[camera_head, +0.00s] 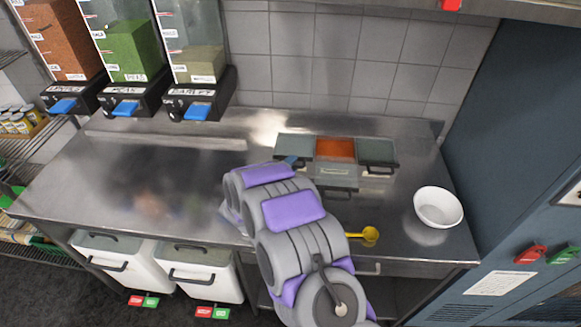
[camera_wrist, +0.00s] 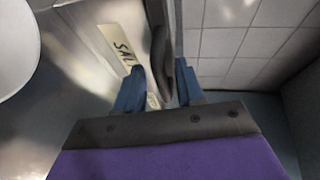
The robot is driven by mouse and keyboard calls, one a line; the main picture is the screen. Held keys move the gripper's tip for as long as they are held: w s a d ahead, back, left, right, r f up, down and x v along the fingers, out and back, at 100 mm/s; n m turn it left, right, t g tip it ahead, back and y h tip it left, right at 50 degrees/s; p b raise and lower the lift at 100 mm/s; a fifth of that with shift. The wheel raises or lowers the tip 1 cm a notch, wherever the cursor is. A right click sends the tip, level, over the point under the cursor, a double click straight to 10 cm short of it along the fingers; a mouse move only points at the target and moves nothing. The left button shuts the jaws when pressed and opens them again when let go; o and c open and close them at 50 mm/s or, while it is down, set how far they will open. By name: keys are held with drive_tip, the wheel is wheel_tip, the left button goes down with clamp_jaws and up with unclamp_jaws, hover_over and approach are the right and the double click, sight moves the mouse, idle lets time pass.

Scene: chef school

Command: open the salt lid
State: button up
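A low box (camera_head: 336,170) with several compartments stands at the back of the steel counter. Its left lid (camera_head: 300,146) and right lid (camera_head: 378,151) are down, and an orange filling shows in the middle. My gripper (camera_head: 290,161) is at the left lid, with its tip partly hidden behind my arm. In the wrist view, my gripper's blue fingers (camera_wrist: 158,87) are apart, with a dark bar (camera_wrist: 161,45), apparently the lid's edge or handle, between them; contact is unclear. A label reading "SAL" (camera_wrist: 118,47), partly cut off, is beside the left finger.
A white bowl (camera_head: 438,206) stands on the right, and a yellow scoop (camera_head: 366,235) lies near the front edge. The counter's left part is clear. The tiled wall (camera_head: 335,62) is close behind the box.

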drive_tip(key=shift+a, duration=0.1)
drive_tip(key=shift+s+d, duration=0.1)
drive_tip(key=shift+d, duration=0.3)
drive_tip(key=c, duration=0.6)
drive_tip(key=shift+c, duration=0.5)
clamp_jaws()
drive_tip(key=shift+s+f, duration=0.1)
drive_tip(key=shift+s, duration=0.05)
